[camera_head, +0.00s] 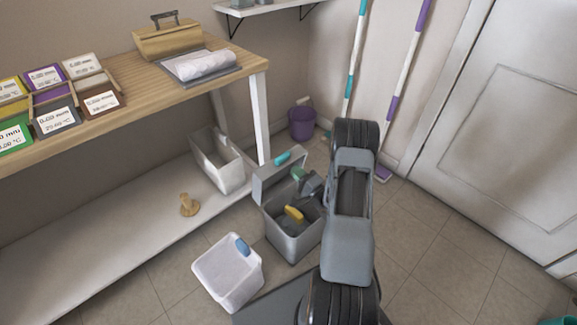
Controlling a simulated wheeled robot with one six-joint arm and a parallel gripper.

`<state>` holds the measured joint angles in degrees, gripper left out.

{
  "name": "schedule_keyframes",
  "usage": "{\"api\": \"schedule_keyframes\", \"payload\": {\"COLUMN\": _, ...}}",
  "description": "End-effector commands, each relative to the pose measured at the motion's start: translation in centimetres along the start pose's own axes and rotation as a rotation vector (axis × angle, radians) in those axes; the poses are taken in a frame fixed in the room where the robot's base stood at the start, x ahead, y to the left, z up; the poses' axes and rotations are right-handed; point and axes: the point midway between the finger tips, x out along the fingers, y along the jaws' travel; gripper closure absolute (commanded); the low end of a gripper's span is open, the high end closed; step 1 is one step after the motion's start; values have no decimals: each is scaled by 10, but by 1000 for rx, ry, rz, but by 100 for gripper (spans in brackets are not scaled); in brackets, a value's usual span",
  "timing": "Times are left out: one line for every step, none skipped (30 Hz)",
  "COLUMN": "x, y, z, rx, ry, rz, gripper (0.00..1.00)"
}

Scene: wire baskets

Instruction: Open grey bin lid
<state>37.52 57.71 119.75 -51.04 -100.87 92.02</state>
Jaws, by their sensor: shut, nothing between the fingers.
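The grey bin (291,245) stands on the floor at the centre, left of my arm. Its lid (266,184) is raised and tilted up at the bin's back, with a teal handle (290,155) along its top edge. The bin's mouth is uncovered, and a yellow item (293,213) shows inside. My gripper (299,174) is shut and empty, just in front of the raised lid, above the bin's back right. I cannot tell whether it touches the lid. My arm hides part of the bin's right side.
A white bin (222,278) with a blue item stands in front left. Another pale bin (218,170) stands by the table leg (259,118). A wooden table (130,93) with small boxes fills the left. A purple bucket (302,122) and mops stand behind.

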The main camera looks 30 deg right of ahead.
Motion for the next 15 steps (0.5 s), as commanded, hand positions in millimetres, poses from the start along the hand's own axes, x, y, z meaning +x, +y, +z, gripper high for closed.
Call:
{"api": "schedule_keyframes", "payload": {"x": 9, "y": 1, "z": 1, "rx": -1, "ry": -5, "rz": -2, "gripper": 100}}
{"api": "schedule_keyframes", "payload": {"x": 13, "y": 2, "z": 1, "rx": -3, "ry": -3, "rz": -2, "gripper": 100}}
{"api": "schedule_keyframes", "payload": {"x": 19, "y": 2, "z": 1, "rx": -2, "ry": -4, "rz": -2, "gripper": 100}}
{"api": "schedule_keyframes", "payload": {"x": 22, "y": 2, "z": 1, "rx": -1, "ry": -3, "rz": -2, "gripper": 100}}
{"api": "schedule_keyframes", "payload": {"x": 26, "y": 2, "z": 1, "rx": -1, "ry": -2, "rz": -1, "gripper": 100}}
{"api": "schedule_keyframes", "payload": {"x": 30, "y": 2, "z": 1, "rx": -1, "ry": -2, "rz": -1, "gripper": 100}}
{"api": "schedule_keyframes", "payload": {"x": 33, "y": 2, "z": 1, "rx": -1, "ry": -3, "rz": -1, "gripper": 100}}
{"api": "schedule_keyframes", "payload": {"x": 36, "y": 1, "z": 0, "rx": -1, "ry": -2, "rz": -1, "gripper": 100}}
{"api": "schedule_keyframes", "payload": {"x": 39, "y": 1, "z": 0, "rx": -1, "ry": -1, "rz": -1, "gripper": 100}}
{"api": "schedule_keyframes", "payload": {"x": 40, "y": 1, "z": 0, "rx": -1, "ry": 0, "rz": 0, "gripper": 100}}
{"api": "schedule_keyframes", "payload": {"x": 42, "y": 1, "z": 0, "rx": -1, "ry": 0, "rz": 0, "gripper": 100}}
{"api": "schedule_keyframes", "payload": {"x": 44, "y": 1, "z": 0, "rx": -1, "ry": -1, "rz": 1, "gripper": 100}}
{"api": "schedule_keyframes", "payload": {"x": 45, "y": 1, "z": 0, "rx": -1, "ry": -1, "rz": 0, "gripper": 100}}
{"api": "schedule_keyframes", "payload": {"x": 46, "y": 0, "z": 0, "rx": 0, "ry": -1, "rz": 1, "gripper": 100}}
{"api": "schedule_keyframes", "payload": {"x": 46, "y": 0, "z": 0, "rx": 0, "ry": 0, "rz": 1, "gripper": 100}}
